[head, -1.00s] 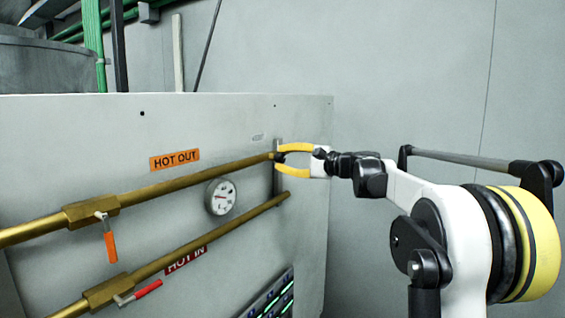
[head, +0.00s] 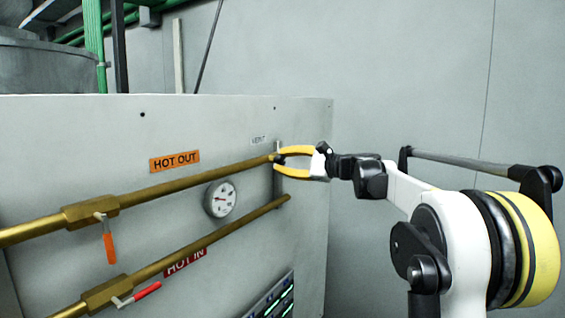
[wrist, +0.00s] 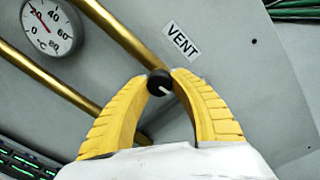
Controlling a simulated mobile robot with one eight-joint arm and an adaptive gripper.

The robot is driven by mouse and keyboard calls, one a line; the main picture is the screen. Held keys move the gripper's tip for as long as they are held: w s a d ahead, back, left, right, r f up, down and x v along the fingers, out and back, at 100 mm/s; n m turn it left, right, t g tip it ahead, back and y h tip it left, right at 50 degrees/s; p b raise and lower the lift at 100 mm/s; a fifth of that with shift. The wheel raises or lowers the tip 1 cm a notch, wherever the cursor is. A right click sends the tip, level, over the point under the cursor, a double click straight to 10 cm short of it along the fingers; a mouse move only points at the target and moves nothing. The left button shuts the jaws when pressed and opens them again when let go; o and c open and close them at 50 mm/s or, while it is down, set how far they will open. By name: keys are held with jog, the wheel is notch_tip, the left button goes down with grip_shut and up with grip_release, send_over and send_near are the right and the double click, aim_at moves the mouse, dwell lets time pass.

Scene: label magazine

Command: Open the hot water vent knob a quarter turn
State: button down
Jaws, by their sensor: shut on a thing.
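The black vent knob (wrist: 159,82) sits at the end of the upper brass pipe, beside the white VENT label (wrist: 181,41). A short white mark shows on its face in the wrist view. My gripper (head: 279,163) has yellow fingers and reaches the knob from the right in the head view. In the wrist view the two fingertips (wrist: 160,80) are shut on the knob, one on each side. In the head view the fingers mostly hide the knob. The VENT label also shows in the head view (head: 258,140).
The upper brass pipe (head: 165,190) carries a valve with an orange handle (head: 110,248). The lower pipe (head: 205,247) has a red handle (head: 147,290). A round gauge (head: 220,199) sits between the pipes. The wall right of the panel is bare.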

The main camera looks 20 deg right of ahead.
jog(key=c, duration=1.1)
grip_release()
jog(key=shift+o, duration=0.2)
jog(key=v, duration=1.2)
